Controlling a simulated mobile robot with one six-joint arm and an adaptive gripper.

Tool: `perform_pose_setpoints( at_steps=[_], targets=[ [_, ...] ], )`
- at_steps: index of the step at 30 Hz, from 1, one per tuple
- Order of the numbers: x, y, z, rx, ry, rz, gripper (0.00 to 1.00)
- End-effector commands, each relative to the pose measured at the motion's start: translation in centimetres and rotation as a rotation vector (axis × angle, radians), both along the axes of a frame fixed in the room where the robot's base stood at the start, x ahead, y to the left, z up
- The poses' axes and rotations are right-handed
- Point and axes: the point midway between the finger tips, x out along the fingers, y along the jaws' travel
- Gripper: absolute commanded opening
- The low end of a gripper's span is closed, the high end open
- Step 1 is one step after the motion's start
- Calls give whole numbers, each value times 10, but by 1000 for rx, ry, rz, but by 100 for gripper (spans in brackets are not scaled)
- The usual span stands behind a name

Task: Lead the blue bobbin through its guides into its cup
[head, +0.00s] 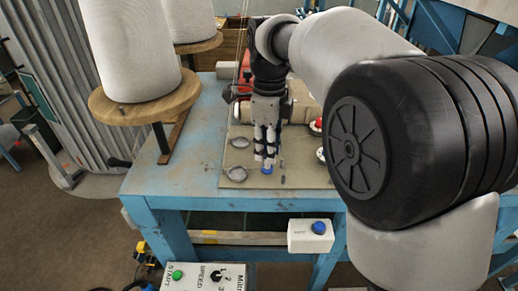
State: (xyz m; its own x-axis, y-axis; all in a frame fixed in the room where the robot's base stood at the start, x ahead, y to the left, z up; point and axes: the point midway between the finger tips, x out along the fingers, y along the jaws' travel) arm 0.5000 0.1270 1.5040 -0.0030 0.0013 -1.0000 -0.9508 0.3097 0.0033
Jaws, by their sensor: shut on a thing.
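The blue bobbin (267,170) is small and sits at the tips of my gripper (266,160). My gripper points down over the front part of a tan board on the blue table and is shut on the bobbin. Two grey ring-like pieces lie left of the gripper, one farther back (239,143) and one nearer the front (237,174). I cannot tell whether these are guides or cups. Small dark upright pieces (283,165) stand just right of the gripper. Any thread on the bobbin is too fine to make out clearly.
Large white thread cones (130,45) stand on wooden discs at the left. A white box with a blue button (319,228) hangs at the table's front edge. The table's left part is clear.

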Motion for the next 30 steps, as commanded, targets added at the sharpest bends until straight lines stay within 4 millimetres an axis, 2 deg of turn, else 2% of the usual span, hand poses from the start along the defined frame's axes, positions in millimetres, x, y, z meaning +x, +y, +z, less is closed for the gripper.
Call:
perform_pose_setpoints(
  at_steps=[30],
  targets=[
    [0,-72,-1,0,-1,-2,0]
  ],
)
